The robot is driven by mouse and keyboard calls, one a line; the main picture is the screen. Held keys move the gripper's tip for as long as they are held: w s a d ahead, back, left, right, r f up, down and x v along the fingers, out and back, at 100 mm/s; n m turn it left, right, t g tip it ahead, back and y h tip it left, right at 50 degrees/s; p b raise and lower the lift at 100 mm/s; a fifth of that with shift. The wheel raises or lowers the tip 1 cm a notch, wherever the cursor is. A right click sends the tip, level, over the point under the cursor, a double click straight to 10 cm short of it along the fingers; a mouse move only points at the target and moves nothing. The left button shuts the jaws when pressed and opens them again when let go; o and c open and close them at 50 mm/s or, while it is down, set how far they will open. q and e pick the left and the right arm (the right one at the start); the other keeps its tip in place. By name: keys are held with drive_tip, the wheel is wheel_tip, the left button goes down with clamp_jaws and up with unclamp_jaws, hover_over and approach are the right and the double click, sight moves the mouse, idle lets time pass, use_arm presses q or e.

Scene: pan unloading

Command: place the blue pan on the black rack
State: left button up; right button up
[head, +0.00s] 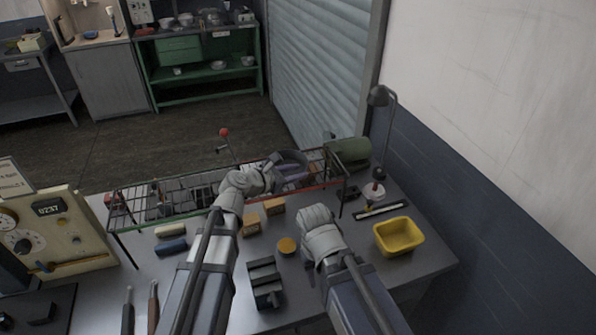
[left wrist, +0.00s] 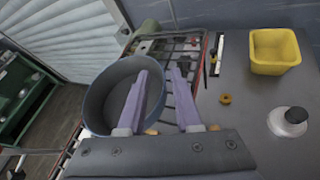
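The blue pan (head: 293,157) is a round grey-blue vessel at the right end of the black rack (head: 180,196), partly hidden by my left arm. In the left wrist view the pan (left wrist: 105,98) shows its open top. My left gripper (head: 294,172) has two purple fingers at the pan. In the left wrist view the fingers of my left gripper (left wrist: 162,72) stand apart, one over the pan's inside and one outside its right rim. I cannot tell whether the pan touches the rack. My right gripper (head: 318,228) is above the table; its fingers are hidden.
A yellow bin (head: 399,236), a lamp (head: 386,110) and a green canister (head: 348,152) are on the right. Small wooden blocks (head: 273,206) and a yellow disc (head: 287,245) lie between the arms. A control panel (head: 50,235) stands at left.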

use_arm(q)
drive_tip(key=p+v, duration=0.4)
drive_tip(key=v, duration=0.7)
drive_tip(key=s+d+f+m+g+y, duration=0.3)
drive_tip(key=s+d+f+m+g, duration=0.35)
drive_tip(key=s+f+m, duration=0.6)
drive_tip(key=s+a+m+g+y, duration=0.1)
drive_tip(key=m+y, duration=0.1)
drive_tip(key=m, duration=0.2)
drive_tip(key=s+a+m+g+y, duration=0.1)
drive_tip(key=s+a+m+y, duration=0.1)
drive_tip(key=m, duration=0.3)
drive_tip(key=s+a+f+m+g+y, duration=0.1)
drive_tip(key=s+m+y, duration=0.1)
drive_tip(key=m, duration=0.3)
drive_tip(key=shift+a+m+g+y, duration=0.25)
drive_tip(key=shift+a+y, duration=0.1)
drive_tip(key=shift+y, duration=0.15)
drive_tip(key=shift+s+a+m+y, duration=0.25)
drive_tip(key=shift+a+m+y, duration=0.15)
drive_tip(key=shift+m, duration=0.1)
drive_tip(key=shift+d, duration=0.1)
